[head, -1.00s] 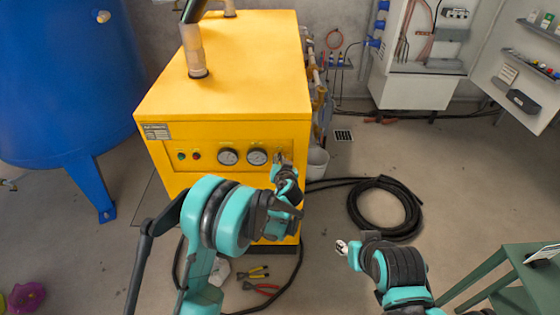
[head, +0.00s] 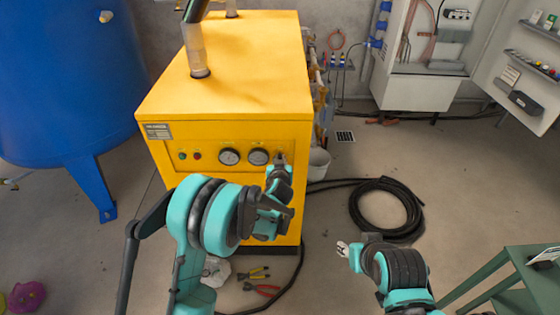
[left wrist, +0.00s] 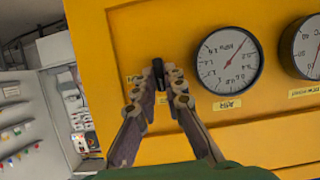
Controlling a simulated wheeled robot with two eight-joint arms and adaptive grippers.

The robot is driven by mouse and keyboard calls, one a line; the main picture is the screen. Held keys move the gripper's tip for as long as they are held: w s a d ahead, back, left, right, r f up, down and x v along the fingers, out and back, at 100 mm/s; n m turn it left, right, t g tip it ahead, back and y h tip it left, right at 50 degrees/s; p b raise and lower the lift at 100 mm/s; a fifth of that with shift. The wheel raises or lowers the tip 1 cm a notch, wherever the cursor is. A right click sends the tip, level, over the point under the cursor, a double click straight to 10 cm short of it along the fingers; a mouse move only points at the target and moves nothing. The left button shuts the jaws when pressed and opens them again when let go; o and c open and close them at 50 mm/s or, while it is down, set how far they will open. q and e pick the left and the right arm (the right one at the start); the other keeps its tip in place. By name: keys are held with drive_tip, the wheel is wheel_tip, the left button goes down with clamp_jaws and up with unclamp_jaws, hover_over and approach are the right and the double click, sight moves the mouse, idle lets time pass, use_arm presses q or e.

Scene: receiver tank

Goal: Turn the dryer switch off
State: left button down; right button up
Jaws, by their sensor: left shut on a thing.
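The yellow dryer (head: 225,80) stands in the middle, its front panel facing me. At the right end of the panel, the black dryer switch (left wrist: 158,72) shows between the fingertips in the left wrist view. My left gripper (left wrist: 159,82) is shut on it, one finger on each side. In the head view my left gripper (head: 280,160) is at the panel, right of the gauges, and my arm hides part of the front. The fingers cover part of the switch and its labels. My right gripper (head: 343,248) is low, right of the dryer, away from it; its fingers are too small to judge.
Two round gauges (head: 229,157) sit left of the switch. A blue tank (head: 70,80) stands at left, an open electrical cabinet (head: 415,90) at back right. A coiled black hose (head: 412,210), pliers (head: 262,290) and a green table (head: 510,265) are around the floor.

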use_arm(q)
drive_tip(key=c, duration=1.6)
unclamp_jaws()
drive_tip(key=v, duration=1.2)
drive_tip(key=shift+a, duration=0.15)
